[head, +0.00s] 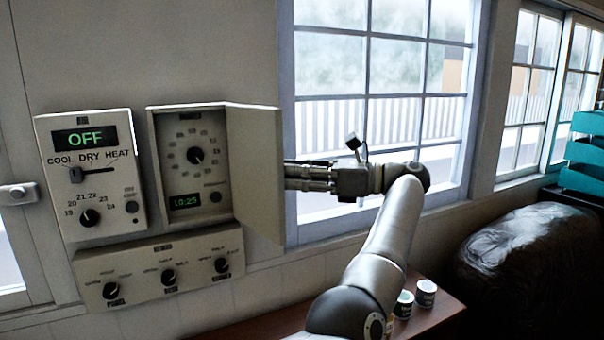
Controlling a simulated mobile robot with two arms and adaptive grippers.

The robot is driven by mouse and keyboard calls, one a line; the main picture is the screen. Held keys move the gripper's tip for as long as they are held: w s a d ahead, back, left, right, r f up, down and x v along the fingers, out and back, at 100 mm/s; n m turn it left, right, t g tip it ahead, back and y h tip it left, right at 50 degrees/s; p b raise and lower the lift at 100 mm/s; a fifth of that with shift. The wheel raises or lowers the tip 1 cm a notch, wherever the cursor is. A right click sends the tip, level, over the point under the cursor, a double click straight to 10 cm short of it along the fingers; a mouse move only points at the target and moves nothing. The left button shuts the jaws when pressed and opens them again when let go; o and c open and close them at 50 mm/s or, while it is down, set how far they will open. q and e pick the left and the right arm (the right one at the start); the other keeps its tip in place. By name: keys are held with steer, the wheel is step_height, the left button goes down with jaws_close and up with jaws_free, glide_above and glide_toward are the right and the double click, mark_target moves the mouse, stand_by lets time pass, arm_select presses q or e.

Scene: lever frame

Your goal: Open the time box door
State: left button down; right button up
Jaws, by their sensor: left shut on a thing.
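The time box (158,160) is a pale wall box with a dial, a knob and a green 10:25 display inside. Its door (254,170) stands swung out to the right, and the box's inside shows. My left gripper (290,176) is at the door's outer right edge, with its fingers shut on the door there. The fingertips are partly hidden behind the door, so the exact grip point cannot be seen. My right gripper is not in view.
A thermostat panel (92,175) reading OFF is left of the box, and a panel with several knobs (160,270) is below it. A window (380,90) is behind my arm. Small cans (426,293) stand on a brown surface. A dark bulky object (530,262) is at right.

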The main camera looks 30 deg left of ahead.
arm_select(q)
steer(key=c, duration=1.6)
jaws_free()
steer(key=shift+s+a+r, duration=0.1)
steer(key=shift+a+r, duration=0.3)
steer(key=shift+o, duration=1.3)
steer(key=shift+s+a, duration=0.1)
steer(key=shift+a, duration=0.1)
steer(key=shift+o, duration=0.3)
steer(key=shift+s+a, duration=0.1)
steer(key=shift+a, duration=0.2)
steer(key=shift+d, duration=0.1)
